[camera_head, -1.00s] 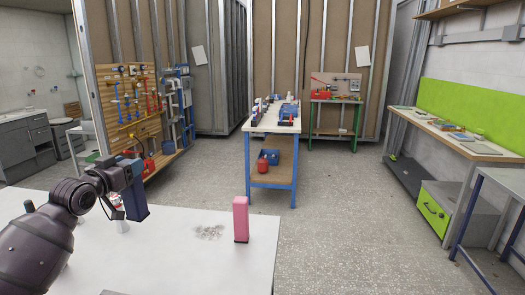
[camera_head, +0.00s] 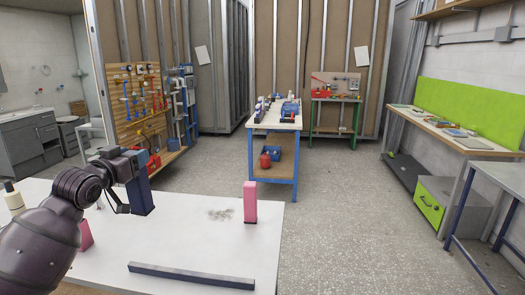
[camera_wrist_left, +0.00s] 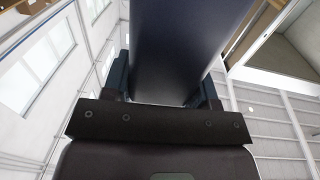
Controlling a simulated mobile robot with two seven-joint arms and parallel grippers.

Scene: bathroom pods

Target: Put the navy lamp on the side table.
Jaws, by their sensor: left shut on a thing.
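The navy lamp (camera_head: 141,197) shows as a dark blue, box-like block. My left gripper (camera_head: 131,170) is shut on it and holds it upright above the left part of a white-topped table (camera_head: 190,243). In the left wrist view the lamp (camera_wrist_left: 178,48) fills the space between the two fingers (camera_wrist_left: 163,92), and its far end is out of frame. I cannot tell which table is the side table. My right gripper is not in view.
A pink box (camera_head: 250,203) stands near the white table's far right edge. A dark bar (camera_head: 190,275) lies along its front. A pale bottle (camera_head: 13,197) and another pink item (camera_head: 86,235) are beside my arm. A workbench (camera_head: 274,120) stands beyond, with open floor around it.

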